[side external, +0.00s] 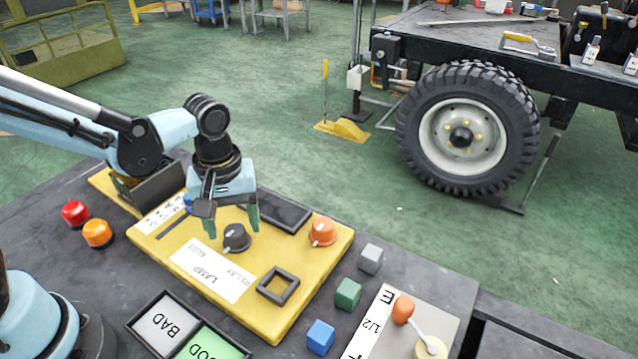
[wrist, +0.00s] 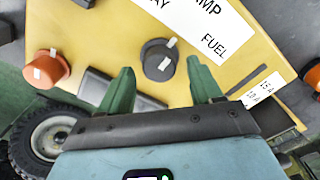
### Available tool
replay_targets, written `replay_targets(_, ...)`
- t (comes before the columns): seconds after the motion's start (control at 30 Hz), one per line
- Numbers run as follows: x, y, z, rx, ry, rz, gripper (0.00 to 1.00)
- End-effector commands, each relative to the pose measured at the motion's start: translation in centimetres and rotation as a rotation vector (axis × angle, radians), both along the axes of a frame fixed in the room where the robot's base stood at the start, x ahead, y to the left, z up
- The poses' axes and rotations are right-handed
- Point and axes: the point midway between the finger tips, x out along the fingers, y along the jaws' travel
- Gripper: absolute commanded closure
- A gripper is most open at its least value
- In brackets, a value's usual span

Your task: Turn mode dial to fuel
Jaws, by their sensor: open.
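The mode dial is a dark grey knob (side external: 236,238) with a white mark, on a yellow panel (side external: 310,262). A white label card (side external: 212,270) beside it reads LAMP, FUEL and RELAY. In the wrist view the dial (wrist: 157,66) shows between and slightly beyond my green fingertips, with its white mark towards the card, roughly at the LAMP side; the exact setting is hard to tell. My gripper (side external: 229,214) is open, pointing down just above and behind the dial. Its fingers appear apart from the dial, one on each side.
An orange knob (side external: 322,232) stands on the panel's right, with a dark rectangular part (side external: 284,213) behind and a black square frame (side external: 278,286) in front. Red (side external: 75,213) and orange (side external: 97,233) buttons sit left. Grey, green and blue cubes (side external: 347,294) lie right of the panel.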

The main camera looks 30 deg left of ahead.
Motion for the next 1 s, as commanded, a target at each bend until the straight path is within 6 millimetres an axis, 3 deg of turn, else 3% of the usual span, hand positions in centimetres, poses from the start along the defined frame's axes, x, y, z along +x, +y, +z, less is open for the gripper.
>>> replay_targets(0.43, -0.03, 0.00, -0.58, 0.000, 0.000, 0.000, 0.37)
replay_targets(0.8, -0.04, 0.01, -0.57, 0.000, 0.000, 0.000, 0.92)
replay_targets(1.0, -0.04, 0.02, -0.56, 0.001, 0.001, -0.016, 0.92)
